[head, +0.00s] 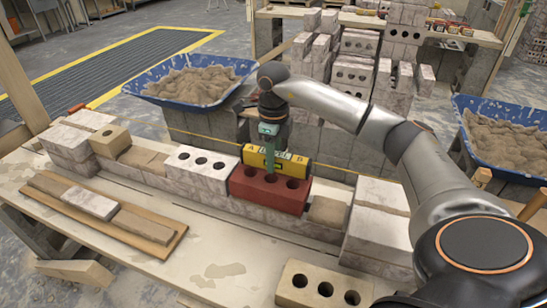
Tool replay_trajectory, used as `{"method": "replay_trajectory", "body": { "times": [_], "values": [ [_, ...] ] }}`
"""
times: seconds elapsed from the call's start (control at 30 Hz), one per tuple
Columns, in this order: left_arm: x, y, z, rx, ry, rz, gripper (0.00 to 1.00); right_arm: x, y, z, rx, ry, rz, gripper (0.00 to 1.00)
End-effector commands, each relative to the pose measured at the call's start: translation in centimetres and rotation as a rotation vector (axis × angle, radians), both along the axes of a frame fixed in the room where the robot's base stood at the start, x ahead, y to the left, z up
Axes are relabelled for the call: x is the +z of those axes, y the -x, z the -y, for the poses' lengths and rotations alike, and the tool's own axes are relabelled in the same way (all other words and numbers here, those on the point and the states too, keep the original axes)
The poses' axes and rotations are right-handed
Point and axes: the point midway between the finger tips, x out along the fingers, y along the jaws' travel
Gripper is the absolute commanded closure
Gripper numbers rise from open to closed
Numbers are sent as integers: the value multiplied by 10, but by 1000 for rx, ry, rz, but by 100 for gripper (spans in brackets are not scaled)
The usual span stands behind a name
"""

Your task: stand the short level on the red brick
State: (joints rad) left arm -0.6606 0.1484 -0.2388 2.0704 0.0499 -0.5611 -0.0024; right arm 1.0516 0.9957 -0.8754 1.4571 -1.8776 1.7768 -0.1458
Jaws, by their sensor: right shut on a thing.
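The short level (295,169), yellow with dark ends, is upright on its long edge at the red brick (262,194). The red brick lies in the low wall and shows several dark holes. The level's lower edge is at the brick's back top edge; I cannot tell for sure whether it touches the brick. My right gripper (270,158) comes down from above and is shut on the middle of the level. Its fingers hide the middle of the level. My left gripper is not in view.
A wooden board (95,216) and a holed tan brick (322,289) lie in front. Blue mortar tubs (190,84) (507,137) stand behind. The table's front middle is clear.

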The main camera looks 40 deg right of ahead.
Motion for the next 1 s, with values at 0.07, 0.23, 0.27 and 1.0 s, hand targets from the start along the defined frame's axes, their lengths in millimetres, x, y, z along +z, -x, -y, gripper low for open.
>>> {"method": "replay_trajectory", "body": {
  "times": [0.07,0.23,0.27,1.0],
  "values": [
    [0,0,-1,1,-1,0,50,1,0,0,0,0,1,100],
    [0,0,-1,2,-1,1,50,0,0,0,0,0,1,100],
    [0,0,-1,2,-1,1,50,0,0,0,0,0,1,100],
    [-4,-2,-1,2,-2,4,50,-7,0,0,0,0,1,55]
  ]
}}
